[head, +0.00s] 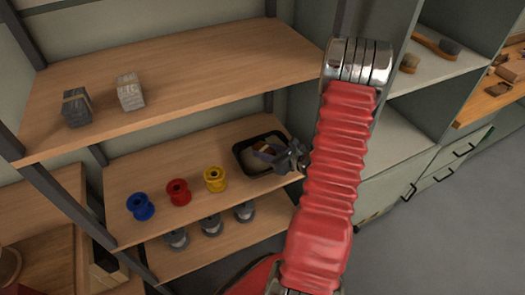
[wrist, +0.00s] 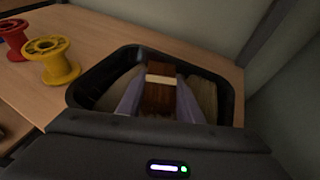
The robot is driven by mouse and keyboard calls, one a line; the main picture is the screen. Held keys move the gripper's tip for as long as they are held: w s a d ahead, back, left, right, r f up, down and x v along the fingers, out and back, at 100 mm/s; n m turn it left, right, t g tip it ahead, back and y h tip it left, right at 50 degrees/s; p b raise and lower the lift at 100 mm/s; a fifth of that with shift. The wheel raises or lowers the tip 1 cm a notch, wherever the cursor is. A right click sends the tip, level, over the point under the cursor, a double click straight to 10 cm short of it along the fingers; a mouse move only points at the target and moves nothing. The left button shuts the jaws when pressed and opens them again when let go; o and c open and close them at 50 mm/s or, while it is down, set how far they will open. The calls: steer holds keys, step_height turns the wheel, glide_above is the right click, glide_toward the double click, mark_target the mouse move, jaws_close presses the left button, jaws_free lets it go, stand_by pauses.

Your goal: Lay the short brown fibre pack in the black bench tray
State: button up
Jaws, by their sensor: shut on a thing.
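The short brown fibre pack (wrist: 161,99), dark brown with a cream band, is held upright between the pale purple fingers of my gripper (wrist: 158,98). The black bench tray (wrist: 76,97) surrounds it in the wrist view, and the pack is within the tray's outline. I cannot tell whether it touches the tray floor. In the head view the tray (head: 239,159) sits at the right end of the middle shelf. My gripper (head: 264,151) reaches over it from the right and hides part of it.
Yellow (head: 215,179), red (head: 179,192) and blue (head: 140,206) spools stand left of the tray. Grey spools (head: 211,225) are on the shelf below. Two grey packs, one dark (head: 76,108) and one light (head: 130,92), stand on the upper shelf. Tan pieces (wrist: 204,97) show inside the tray.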

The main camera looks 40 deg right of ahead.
steer(key=o, duration=1)
steer(key=shift+o, duration=0.2)
steer(key=shift+r, duration=0.5)
steer(key=v, duration=1.2)
steer(key=shift+r, duration=0.1)
